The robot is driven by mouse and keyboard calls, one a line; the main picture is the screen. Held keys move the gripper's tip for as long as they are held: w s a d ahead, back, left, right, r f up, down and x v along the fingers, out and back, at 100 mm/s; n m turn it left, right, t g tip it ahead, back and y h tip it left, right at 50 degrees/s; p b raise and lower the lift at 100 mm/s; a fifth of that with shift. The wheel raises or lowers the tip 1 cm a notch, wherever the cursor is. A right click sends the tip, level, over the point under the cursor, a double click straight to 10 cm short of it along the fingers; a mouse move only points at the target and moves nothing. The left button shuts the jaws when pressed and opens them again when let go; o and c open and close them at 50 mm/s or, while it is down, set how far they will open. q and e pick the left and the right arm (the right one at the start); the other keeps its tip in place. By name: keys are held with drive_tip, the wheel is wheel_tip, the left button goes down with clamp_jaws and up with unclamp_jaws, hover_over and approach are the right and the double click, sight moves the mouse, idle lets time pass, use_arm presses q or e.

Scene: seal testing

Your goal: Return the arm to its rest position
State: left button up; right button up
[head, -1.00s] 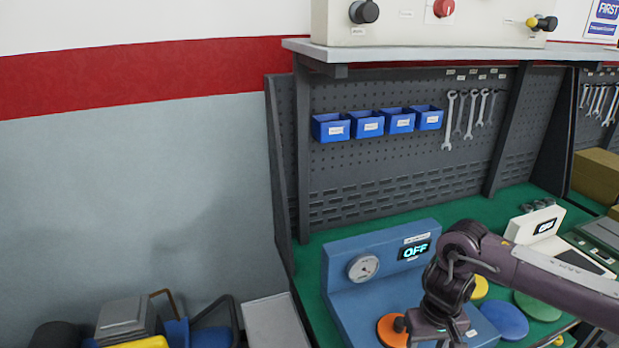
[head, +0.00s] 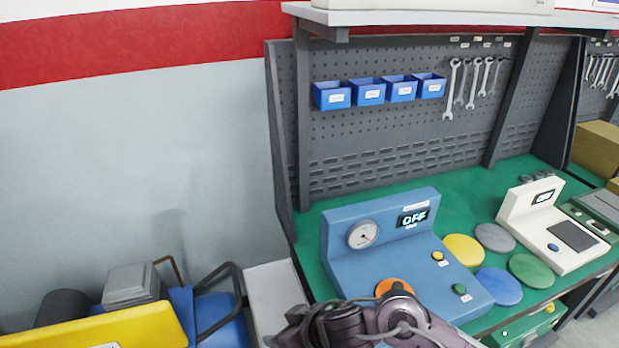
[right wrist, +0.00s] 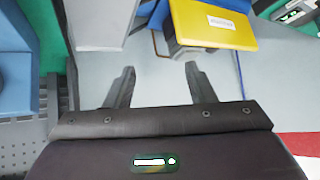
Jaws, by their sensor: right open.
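My right arm (head: 400,316) is at the bottom of the head view, in front of the blue tester. Its gripper is largely cut off there by the lower edge. In the right wrist view my right gripper (right wrist: 159,76) is open, with its two fingers apart and nothing between them. Below them in the picture is only the dark gripper body. My left gripper is in neither view.
The blue tester (head: 345,270) has a gauge, an OFF display and an orange disc (head: 394,286), partly hidden by my arm. Blue, green, yellow and grey discs lie right of it on the green bench.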

drive_tip(key=s+d+r+m+t+h, duration=0.2)
drive_tip(key=d+r+m+t+h, duration=0.15)
drive_tip(key=d, duration=0.65)
drive_tip(key=s+d+f+m+g+h, duration=0.2)
drive_tip(key=s+d+f+g, duration=0.1)
drive_tip(key=s+d, duration=0.3)
drive_tip(key=s+d+f+m+g+h, duration=0.1)
drive_tip(key=s+d+f+g, duration=0.15)
drive_tip(key=s+d, duration=0.4)
wheel_tip(320, 180, down, 36)
drive_tip(key=d+g+b, duration=0.1)
drive_tip(key=d+b, duration=0.1)
drive_tip(key=b, duration=0.3)
drive_tip(key=s+d+f+g+b, duration=0.1)
drive_tip(key=s+d+f+b, duration=0.2)
drive_tip(key=s+f, duration=1.6)
drive_tip(key=shift+s+f, duration=0.25)
drive_tip(key=shift+f, duration=0.3)
